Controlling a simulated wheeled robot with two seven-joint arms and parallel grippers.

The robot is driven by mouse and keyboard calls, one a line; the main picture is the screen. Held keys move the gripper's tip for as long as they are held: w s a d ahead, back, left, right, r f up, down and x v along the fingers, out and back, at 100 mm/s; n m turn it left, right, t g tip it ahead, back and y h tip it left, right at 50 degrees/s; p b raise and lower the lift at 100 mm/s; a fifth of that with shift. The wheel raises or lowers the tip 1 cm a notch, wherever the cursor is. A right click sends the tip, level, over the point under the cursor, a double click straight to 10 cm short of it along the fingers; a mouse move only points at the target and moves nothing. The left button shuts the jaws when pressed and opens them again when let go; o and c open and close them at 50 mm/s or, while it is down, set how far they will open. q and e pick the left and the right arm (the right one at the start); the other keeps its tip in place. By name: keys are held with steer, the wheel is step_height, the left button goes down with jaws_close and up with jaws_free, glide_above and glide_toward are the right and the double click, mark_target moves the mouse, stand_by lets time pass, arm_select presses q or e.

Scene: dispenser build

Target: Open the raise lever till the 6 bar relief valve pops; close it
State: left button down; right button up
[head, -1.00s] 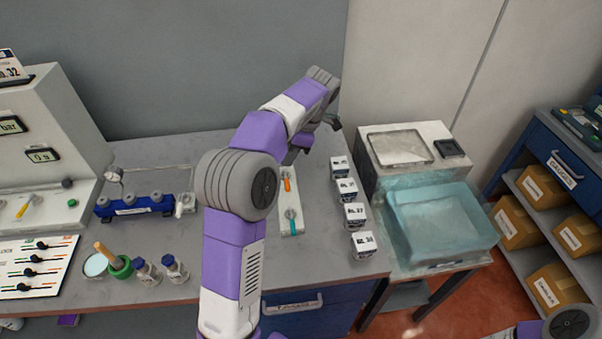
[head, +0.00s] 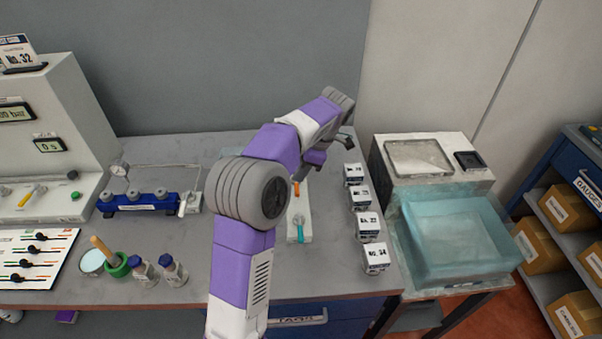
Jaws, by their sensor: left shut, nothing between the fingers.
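A white valve plate (head: 306,226) lies flat on the bench, partly hidden by my left arm. It carries an orange lever (head: 296,188) at its far end and a teal lever (head: 300,232) at its near end; I cannot read which is the raise lever. My left gripper (head: 300,174) is shut and empty, pointing down at the far end of the plate close to the orange lever. Its fingertips are mostly hidden, so contact is unclear. A bar display (head: 14,113) on the white console (head: 75,110) appears to read zero. My right gripper is out of view.
Several labelled white blocks (head: 367,226) stand in a row right of the plate. A translucent blue basin (head: 455,235) is at the right.

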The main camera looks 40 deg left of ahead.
mark_target(296, 184)
arm_select(q)
steer(key=b+x, duration=0.1)
steer(key=x, duration=0.5)
steer(key=shift+s+a+f+b, duration=0.1)
steer(key=shift+a+f+b, duration=0.05)
steer(key=shift+f+b, duration=0.25)
